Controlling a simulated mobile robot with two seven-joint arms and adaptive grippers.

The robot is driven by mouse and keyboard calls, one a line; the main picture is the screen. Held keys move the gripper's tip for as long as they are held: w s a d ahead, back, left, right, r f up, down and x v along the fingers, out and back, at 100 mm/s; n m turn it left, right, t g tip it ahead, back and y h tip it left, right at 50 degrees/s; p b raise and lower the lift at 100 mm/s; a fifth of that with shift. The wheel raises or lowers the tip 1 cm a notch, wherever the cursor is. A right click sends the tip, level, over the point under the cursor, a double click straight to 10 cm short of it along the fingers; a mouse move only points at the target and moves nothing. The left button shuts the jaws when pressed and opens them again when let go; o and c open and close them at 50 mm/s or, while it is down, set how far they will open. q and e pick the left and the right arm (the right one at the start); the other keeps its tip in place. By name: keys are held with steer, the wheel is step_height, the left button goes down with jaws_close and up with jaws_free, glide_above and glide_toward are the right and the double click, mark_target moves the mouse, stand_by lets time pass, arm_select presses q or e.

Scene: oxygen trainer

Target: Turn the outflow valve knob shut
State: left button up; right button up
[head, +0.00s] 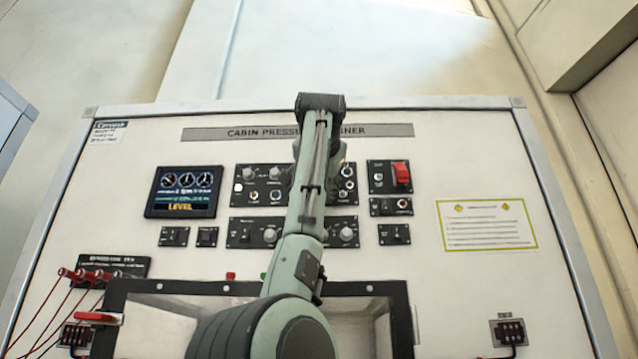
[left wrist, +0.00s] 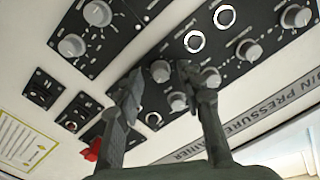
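The outflow valve knob cannot be picked out by its label, as the small print is unreadable. In the left wrist view several grey knobs stand on a black panel (left wrist: 235,70). My left gripper (left wrist: 158,72) is open there, its two fingers apart. One grey knob (left wrist: 160,71) shows between the fingertips and another grey knob (left wrist: 178,101) shows between the fingers farther down; I cannot tell whether either is touched. In the head view my arm covers the middle of the upper knob panel (head: 240,198), and the left gripper is hidden behind it. My right gripper is not in view.
A lower knob panel (head: 255,243) sits below. A red guarded switch (head: 401,173) is to the right, a display (head: 184,191) to the left. Red plugs with cables (head: 75,274) are at lower left. A dark-framed box (head: 370,290) sits below the panels.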

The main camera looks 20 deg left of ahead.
arm_select(q)
jaws_close()
stand_by(0.3)
